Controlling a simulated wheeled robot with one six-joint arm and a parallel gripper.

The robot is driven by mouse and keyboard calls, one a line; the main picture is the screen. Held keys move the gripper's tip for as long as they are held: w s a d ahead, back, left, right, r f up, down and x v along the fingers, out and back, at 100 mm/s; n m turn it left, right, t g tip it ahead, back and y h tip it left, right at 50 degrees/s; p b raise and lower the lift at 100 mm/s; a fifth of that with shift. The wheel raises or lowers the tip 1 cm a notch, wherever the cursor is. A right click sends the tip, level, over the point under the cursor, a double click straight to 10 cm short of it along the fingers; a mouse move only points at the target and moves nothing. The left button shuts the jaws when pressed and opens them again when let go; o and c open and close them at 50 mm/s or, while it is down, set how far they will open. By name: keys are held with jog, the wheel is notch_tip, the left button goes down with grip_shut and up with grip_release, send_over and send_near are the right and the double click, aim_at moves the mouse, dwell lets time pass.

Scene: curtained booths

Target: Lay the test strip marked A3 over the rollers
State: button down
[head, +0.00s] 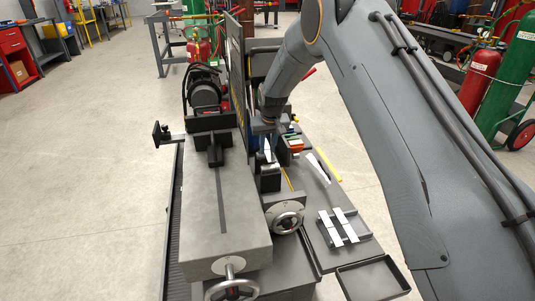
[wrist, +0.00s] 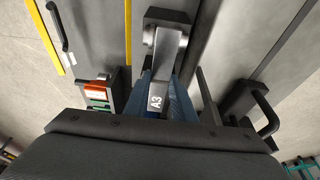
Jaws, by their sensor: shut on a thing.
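The test strip marked A3 (wrist: 156,98) is a narrow grey metal strip. In the wrist view it lies between the blue fingers of my gripper (wrist: 162,100), with its label facing the camera. My gripper is shut on it. In the head view my gripper (head: 266,128) points down beside the machine, and a pale strip (head: 268,150) shows below it. A dark block fixture (head: 270,179) stands just under it; in the wrist view a grey block with rounded ends (wrist: 166,30) lies beyond the strip. I cannot tell whether these are the rollers or whether the strip touches them.
Pale strips lie across a dark rack (head: 343,227) at the bench's right, above an empty tray (head: 374,279). A machine with a handwheel (head: 287,220) and grey bed (head: 222,215) fills the left. An orange and green block (head: 294,145) is close to the gripper's right.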

aim_at(268, 151)
jog(key=shift+f, duration=1.7)
jog(key=shift+f, duration=0.2)
jog(key=c, duration=1.5)
grip_release()
jog(key=shift+r, duration=0.1)
jog(key=v, duration=1.2)
jog(key=shift+s+r, duration=0.1)
